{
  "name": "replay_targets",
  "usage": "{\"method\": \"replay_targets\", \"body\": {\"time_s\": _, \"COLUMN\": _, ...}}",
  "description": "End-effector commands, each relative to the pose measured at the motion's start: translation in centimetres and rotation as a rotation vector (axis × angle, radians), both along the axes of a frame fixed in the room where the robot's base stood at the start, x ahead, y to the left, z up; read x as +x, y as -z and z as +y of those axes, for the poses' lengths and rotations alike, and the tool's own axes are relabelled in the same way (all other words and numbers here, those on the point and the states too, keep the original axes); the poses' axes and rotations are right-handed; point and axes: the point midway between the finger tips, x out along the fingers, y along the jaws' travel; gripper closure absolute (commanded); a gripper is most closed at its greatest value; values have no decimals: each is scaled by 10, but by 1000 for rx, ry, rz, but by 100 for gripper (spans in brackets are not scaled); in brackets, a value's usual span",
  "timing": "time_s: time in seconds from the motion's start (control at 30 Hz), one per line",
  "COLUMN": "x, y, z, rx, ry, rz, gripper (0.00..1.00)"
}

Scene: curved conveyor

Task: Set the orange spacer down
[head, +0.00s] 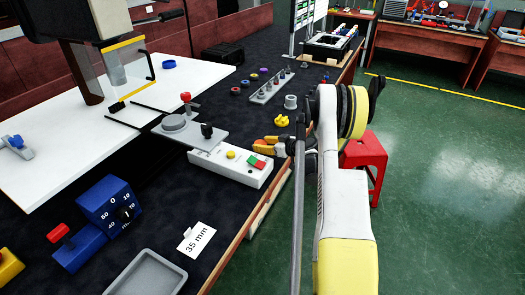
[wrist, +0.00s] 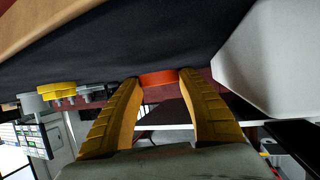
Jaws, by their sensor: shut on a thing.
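In the wrist view the orange spacer (wrist: 158,78) sits between the two yellow fingertips of my gripper (wrist: 159,82), which is shut on it. The spacer is close to the dark tabletop (wrist: 130,45); I cannot tell if it touches. In the head view my gripper (head: 268,143) is low by the table's right edge, just beyond the white button box (head: 232,167). I cannot make out the spacer clearly there.
A yellow knobbed part (head: 282,121) and a grey cylinder (head: 291,102) stand beyond my gripper. A metal rack with pegs (head: 265,94) and several small coloured rings lie farther back. A grey tray (head: 147,275) and a "35 mm" card (head: 196,241) are in front.

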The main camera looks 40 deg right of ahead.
Motion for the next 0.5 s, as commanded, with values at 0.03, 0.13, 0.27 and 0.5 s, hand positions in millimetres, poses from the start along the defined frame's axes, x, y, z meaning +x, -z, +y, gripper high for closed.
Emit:
{"method": "replay_targets", "body": {"time_s": 0.03, "x": 0, "y": 13, "z": 0, "rx": 0, "ry": 0, "rz": 0, "gripper": 83}}
{"method": "replay_targets", "body": {"time_s": 0.13, "x": 0, "y": 19, "z": 0, "rx": 0, "ry": 0, "rz": 0, "gripper": 83}}
{"method": "replay_targets", "body": {"time_s": 0.27, "x": 0, "y": 16, "z": 0, "rx": 0, "ry": 0, "rz": 0, "gripper": 83}}
{"method": "replay_targets", "body": {"time_s": 0.5, "x": 0, "y": 19, "z": 0, "rx": 0, "ry": 0, "rz": 0, "gripper": 47}}
